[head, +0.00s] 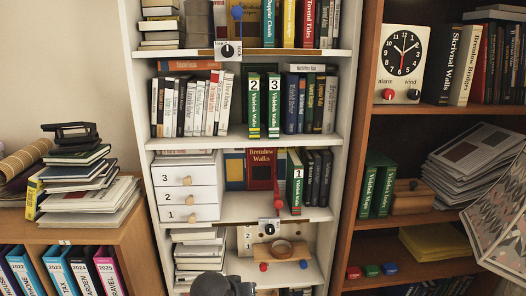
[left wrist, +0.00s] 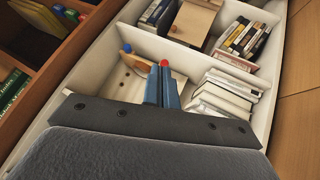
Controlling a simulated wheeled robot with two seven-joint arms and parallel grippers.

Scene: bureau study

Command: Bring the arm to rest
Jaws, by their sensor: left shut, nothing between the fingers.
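My left gripper shows in the left wrist view (left wrist: 163,82), its two blue fingers together with nothing between them. It points into the white bookcase, in front of a pale panel (left wrist: 125,84) with a red button (left wrist: 164,62) just past the fingertips and a blue button (left wrist: 127,48) to the left. In the head view only a dark grey part of my left arm (head: 222,287) shows at the bottom edge, below the low shelf; its fingers are hidden there. My right gripper is in neither view.
A brown bookcase (head: 357,132) with a clock (head: 402,60) stands right. A low cabinet (head: 138,235) with stacked books stands left. In the wrist view, books crowd the fingers' right side.

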